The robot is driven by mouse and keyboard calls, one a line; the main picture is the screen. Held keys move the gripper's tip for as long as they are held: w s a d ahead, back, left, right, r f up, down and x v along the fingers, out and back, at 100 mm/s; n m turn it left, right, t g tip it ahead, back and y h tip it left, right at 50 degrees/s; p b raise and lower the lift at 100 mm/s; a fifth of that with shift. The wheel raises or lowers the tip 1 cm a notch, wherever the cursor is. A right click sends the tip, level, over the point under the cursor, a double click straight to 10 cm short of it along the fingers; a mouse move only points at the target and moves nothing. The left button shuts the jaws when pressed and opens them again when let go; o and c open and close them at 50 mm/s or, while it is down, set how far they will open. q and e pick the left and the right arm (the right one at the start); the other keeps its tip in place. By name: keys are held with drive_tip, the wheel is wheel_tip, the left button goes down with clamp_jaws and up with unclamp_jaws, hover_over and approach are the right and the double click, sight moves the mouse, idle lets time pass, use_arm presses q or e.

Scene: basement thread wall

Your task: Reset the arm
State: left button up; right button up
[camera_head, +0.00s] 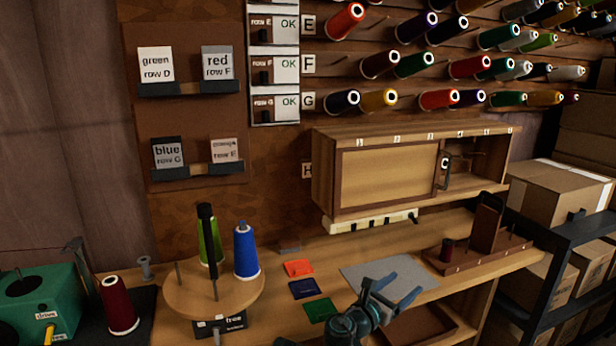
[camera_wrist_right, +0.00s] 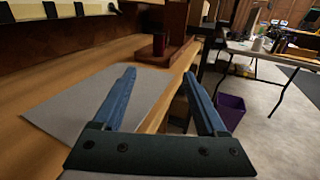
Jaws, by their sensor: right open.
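My right gripper (camera_head: 393,289) is open and empty above the front edge of the workbench, over the grey mat (camera_head: 352,272). In the right wrist view its two blue fingers (camera_wrist_right: 165,98) stand apart with nothing between them. The grey mat also shows in that view (camera_wrist_right: 65,108), below and to the left of the fingers. My left gripper is not in view.
A round wooden stand (camera_head: 180,296) carries green and blue thread cones (camera_head: 246,252). A dark red cone (camera_head: 118,306) stands at the left. A wooden cabinet (camera_head: 380,177) and a rack with a dark spool (camera_head: 447,251) are behind. Shelving with boxes (camera_head: 560,190) stands at right.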

drive_tip(key=s+a+r+m+g+y+p, duration=0.1)
drive_tip(key=s+a+m+g+y+p, duration=0.5)
drive_tip(key=s+a+m+p, duration=0.2)
drive_tip(key=s+a+r+m+g+y+p, duration=0.2)
drive_tip(key=s+a+m+g+y+p, duration=0.4)
drive_tip(key=s+m+p, duration=0.6)
drive_tip(key=a+m+p, duration=0.2)
drive_tip(key=p, duration=0.2)
drive_tip(key=shift+s+a+r, duration=0.15)
drive_tip(key=shift+a, duration=0.1)
